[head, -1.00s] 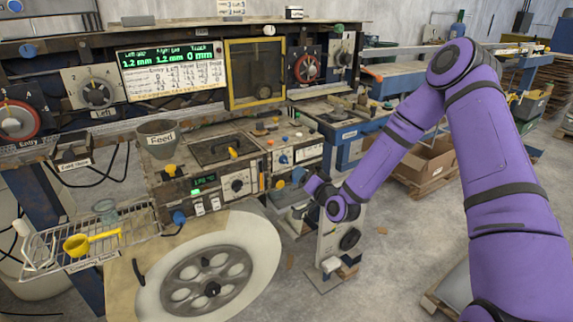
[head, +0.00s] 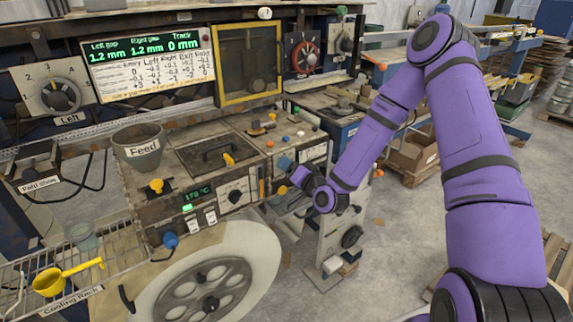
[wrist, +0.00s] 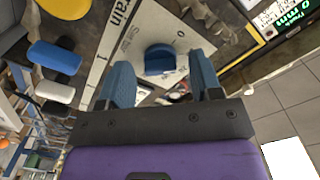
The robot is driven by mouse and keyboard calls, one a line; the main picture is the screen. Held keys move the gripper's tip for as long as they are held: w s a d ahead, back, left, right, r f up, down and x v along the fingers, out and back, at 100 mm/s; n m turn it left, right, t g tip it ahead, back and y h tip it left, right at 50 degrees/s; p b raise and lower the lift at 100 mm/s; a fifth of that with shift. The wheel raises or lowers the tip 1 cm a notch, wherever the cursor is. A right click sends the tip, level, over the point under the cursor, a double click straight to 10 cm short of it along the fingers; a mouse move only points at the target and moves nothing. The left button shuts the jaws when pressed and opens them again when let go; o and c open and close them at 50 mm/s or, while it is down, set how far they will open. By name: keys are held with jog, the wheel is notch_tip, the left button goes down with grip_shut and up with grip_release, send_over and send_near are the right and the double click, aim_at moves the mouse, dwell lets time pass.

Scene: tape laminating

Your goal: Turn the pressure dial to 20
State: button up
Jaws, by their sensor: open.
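In the wrist view my gripper (wrist: 162,66) is open, its two blue fingers apart. A blue knob (wrist: 159,59) shows between the fingertips on a pale panel (wrist: 124,48) with printed marks, including a 0. I cannot tell whether this is the pressure dial, or whether the fingers touch it. Its setting is not readable. In the head view my gripper is at the end of the purple arm, by the right side of the machine front (head: 305,152). Its fingers are mostly hidden or too small there.
A dark dial (head: 235,197) sits on the machine front left of my gripper.

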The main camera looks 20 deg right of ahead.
jog(key=shift+c, duration=0.2)
jog(key=c, duration=0.9)
jog(key=shift+m, duration=4.3)
jog(key=shift+f, duration=0.1)
jog(key=o, duration=0.9)
